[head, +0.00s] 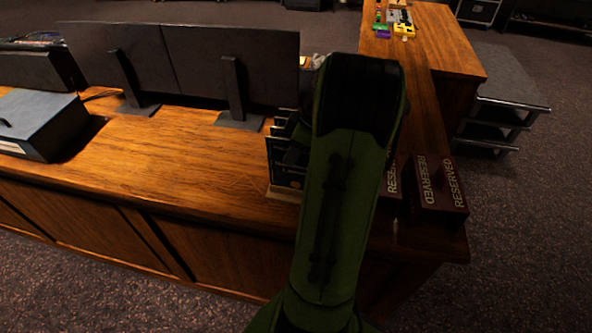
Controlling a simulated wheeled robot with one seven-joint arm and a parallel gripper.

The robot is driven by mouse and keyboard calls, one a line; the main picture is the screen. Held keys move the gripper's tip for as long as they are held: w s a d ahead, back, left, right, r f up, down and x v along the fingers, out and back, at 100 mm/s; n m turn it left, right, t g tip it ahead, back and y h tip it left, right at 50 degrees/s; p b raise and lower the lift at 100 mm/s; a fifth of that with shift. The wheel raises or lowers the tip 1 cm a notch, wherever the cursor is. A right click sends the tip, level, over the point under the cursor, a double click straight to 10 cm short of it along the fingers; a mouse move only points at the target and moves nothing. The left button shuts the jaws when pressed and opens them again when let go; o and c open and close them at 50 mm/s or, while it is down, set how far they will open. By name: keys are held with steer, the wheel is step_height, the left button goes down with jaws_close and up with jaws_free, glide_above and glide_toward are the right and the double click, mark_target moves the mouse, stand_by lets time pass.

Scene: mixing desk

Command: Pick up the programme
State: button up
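A stand of dark booklets or leaflets (285,170), which may hold the programme, is on the wooden desk just left of my arm. It has several upright dark sheets with light edges and a pale base. My green arm covers its right side. I cannot single out one programme. My gripper is hidden behind my own arm, so its opening and its exact distance from the stand do not show.
Two dark red RESERVED signs (440,185) (391,181) stand right of my arm near the desk corner. Two monitors (228,62) (115,62) are behind and left. A blue-grey box (45,122) sits far left. The desk top (180,160) between is clear.

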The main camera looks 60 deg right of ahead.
steer(key=shift+f, duration=0.3)
steer(key=shift+c, duration=0.4)
jaws_close()
